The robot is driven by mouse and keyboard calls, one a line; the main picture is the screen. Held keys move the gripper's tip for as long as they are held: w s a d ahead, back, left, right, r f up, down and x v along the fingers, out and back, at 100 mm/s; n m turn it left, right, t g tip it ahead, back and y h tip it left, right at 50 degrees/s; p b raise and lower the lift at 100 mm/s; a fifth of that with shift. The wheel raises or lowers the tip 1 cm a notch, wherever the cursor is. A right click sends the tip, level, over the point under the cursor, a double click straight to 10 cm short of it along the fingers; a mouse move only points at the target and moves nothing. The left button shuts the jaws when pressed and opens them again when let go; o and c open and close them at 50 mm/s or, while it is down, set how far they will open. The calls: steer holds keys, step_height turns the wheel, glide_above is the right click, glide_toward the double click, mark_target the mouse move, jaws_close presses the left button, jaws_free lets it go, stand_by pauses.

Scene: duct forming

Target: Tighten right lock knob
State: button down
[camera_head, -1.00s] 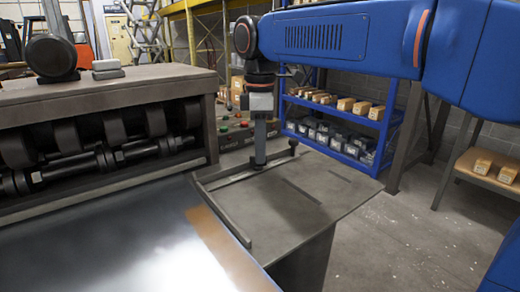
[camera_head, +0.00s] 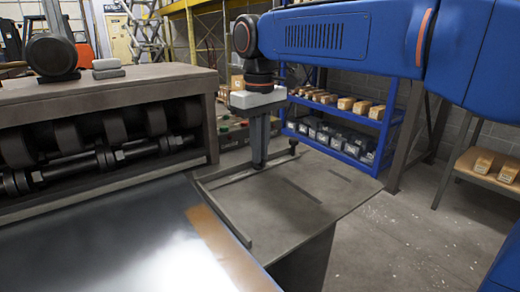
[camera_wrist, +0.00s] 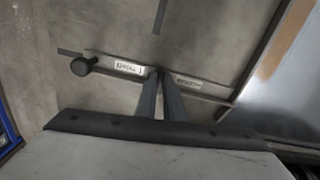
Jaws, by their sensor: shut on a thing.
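My gripper (camera_head: 258,165) points straight down onto the slotted guide bar (camera_head: 225,175) on the grey side table. In the wrist view its two fingers (camera_wrist: 160,75) come together at the bar, between two small pale labels. They are shut on a small part there, which I take to be the right lock knob; the fingers hide nearly all of it. A separate round black knob (camera_wrist: 83,66) stands at the bar's left end in the wrist view, apart from the fingers. It also shows at the bar's far right end in the head view (camera_head: 293,146).
A metal sheet (camera_head: 120,235) lies at the left, beside a long guide rail (camera_head: 222,213). A roller machine (camera_head: 100,135) stands behind it. A blue shelf (camera_head: 340,150) with boxes is at the back. The side table's right part (camera_head: 325,192) is clear.

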steer(key=shift+m, duration=0.6)
steer(key=c, duration=1.9)
jaws_free()
steer(key=shift+o, duration=0.2)
step_height(320, 180, up, 17)
steer(key=shift+r, duration=0.2)
